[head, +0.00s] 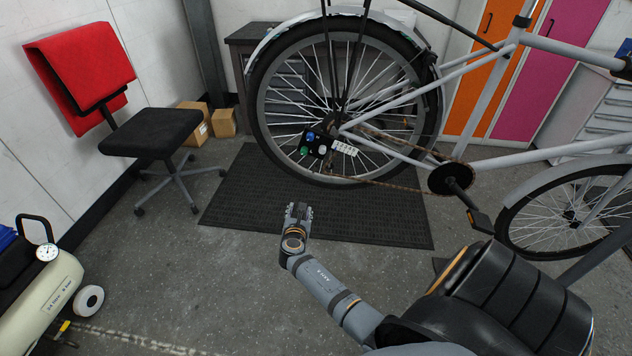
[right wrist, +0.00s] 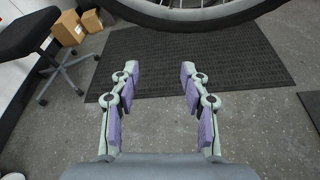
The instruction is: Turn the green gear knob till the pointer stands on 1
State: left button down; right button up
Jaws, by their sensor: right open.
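The green gear knob (head: 304,151) sits on a small black block at the rear wheel's hub in the head view. A blue knob (head: 310,136) and a white knob (head: 322,150) sit beside it. A white plate with small marks (head: 344,148) is just right of them. The pointer and the number it stands on are too small to read. My right gripper (head: 298,209) is below the knobs, apart from them, over the floor mat. In the right wrist view the right gripper (right wrist: 156,75) is open and empty, and the knobs are out of that view. My left gripper is not in view.
The bicycle's rear wheel (head: 262,110) stands over a black mat (head: 240,205). A pedal (head: 480,221) and chain are right of the knobs. A red and black chair (head: 150,132), cardboard boxes (head: 224,122) and a compressor (head: 40,300) stand left. Floor between is clear.

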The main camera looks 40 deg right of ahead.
pick_arm(q)
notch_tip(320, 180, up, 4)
jog(key=p, duration=0.3)
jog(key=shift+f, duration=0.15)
pick_arm(e)
jog(key=s+a+f+m+g+y, duration=0.2)
jog(key=s+f+m, duration=0.2)
jog(key=s+f, duration=0.3)
jog(key=s+a+f+m+g+y, duration=0.2)
jog(key=s+f, duration=0.5)
jog(key=f, duration=0.4)
jog(key=shift+a+f+m+y, duration=0.25)
jog(key=shift+a+m+y, duration=0.1)
jog(key=shift+m, duration=0.55)
